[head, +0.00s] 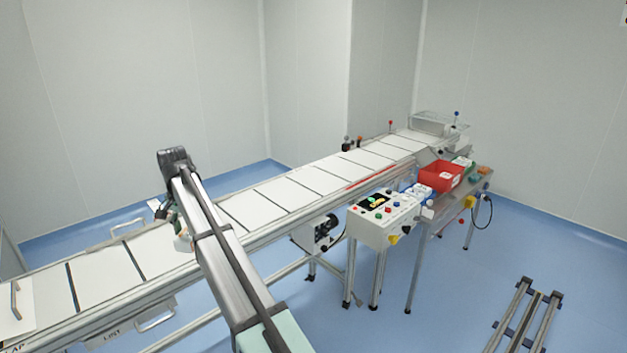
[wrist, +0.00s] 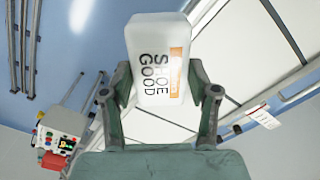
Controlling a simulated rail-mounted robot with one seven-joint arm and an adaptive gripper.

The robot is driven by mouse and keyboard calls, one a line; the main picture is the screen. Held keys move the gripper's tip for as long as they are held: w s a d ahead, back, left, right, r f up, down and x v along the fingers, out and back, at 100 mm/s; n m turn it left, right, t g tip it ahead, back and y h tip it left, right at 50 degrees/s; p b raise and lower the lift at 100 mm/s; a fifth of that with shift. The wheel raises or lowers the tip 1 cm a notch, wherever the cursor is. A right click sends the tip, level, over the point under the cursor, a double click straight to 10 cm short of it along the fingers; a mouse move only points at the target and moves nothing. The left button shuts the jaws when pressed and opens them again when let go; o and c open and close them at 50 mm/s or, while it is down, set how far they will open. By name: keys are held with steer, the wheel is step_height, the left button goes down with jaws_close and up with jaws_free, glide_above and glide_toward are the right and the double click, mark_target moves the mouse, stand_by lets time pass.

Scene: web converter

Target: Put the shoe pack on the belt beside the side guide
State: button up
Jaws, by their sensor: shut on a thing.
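The shoe pack (wrist: 160,58) is a white block with rounded edges, dark "SHOE GOOD" lettering and an orange patch. My gripper (wrist: 167,86) is shut on it, one finger on each side, in the wrist view. In the head view my gripper (head: 173,217) is over the belt, partly hidden by my arm, and a pale bit of the pack (head: 182,243) shows. The white belt (head: 285,196) with dark cross lines runs from front left to back right. It also shows behind the pack in the wrist view (wrist: 225,62). I cannot tell which rail is the side guide.
A control box (head: 385,216) with coloured buttons stands right of the belt. A red bin (head: 440,175) sits on a side table behind it. Belt sections on both sides of my gripper look clear.

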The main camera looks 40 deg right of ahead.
steer(key=w+r+m+p, duration=0.1)
steer(key=w+r+m, duration=0.3)
steer(key=w, duration=0.4)
steer(key=w+r+m+p, duration=0.1)
steer(key=w+r+m, duration=0.3)
steer(key=w, duration=0.5)
steer(key=f+p, duration=0.2)
steer(key=f, duration=0.8)
steer(key=f+p, duration=0.3)
steer(key=f, duration=0.7)
steer(key=shift+s+p, duration=0.2)
steer(key=shift+p, duration=0.1)
steer(key=o, duration=1.3)
steer(key=shift+c, duration=0.2)
step_height(320, 180, up, 12)
steer(key=b, duration=0.3)
steer(key=shift+r, duration=0.1)
